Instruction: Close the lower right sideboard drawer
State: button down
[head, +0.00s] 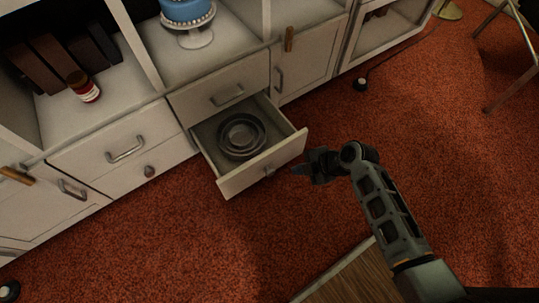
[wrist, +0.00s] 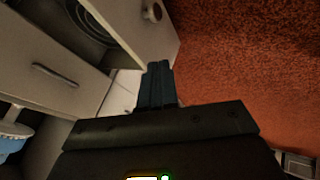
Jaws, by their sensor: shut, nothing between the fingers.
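The lower right sideboard drawer (head: 240,183) is pulled open and holds round metal tins (head: 241,136). Its front has a small round knob, which shows in the wrist view (wrist: 152,12). My gripper (head: 300,169) is shut and empty, just outside the drawer front near its right end. In the wrist view the closed fingers (wrist: 158,75) point toward the drawer's end and the sideboard. I cannot tell whether they touch the drawer front.
The drawer above (head: 215,92) is shut, with a bar handle. A cabinet door (head: 305,62) stands to its right. A blue cake on a white stand (head: 193,39) and a red-brown jar (head: 84,88) sit on shelves. A wooden surface (head: 350,280) lies near.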

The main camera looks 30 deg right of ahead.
jog(key=w, duration=0.2)
jog(key=n+b, duration=0.1)
jog(key=b, duration=0.3)
send_near(261, 163)
notch_tip(261, 163, down, 4)
jog(key=s+a, duration=0.1)
jog(key=s, duration=0.1)
jog(key=w+b, duration=0.1)
jog(key=w, duration=0.2)
jog(key=shift+w+a+y, duration=0.15)
jog(key=shift+w+y, duration=0.05)
jog(key=shift+y, duration=0.1)
jog(key=shift+w+r, duration=0.1)
jog(key=shift+w, duration=0.4)
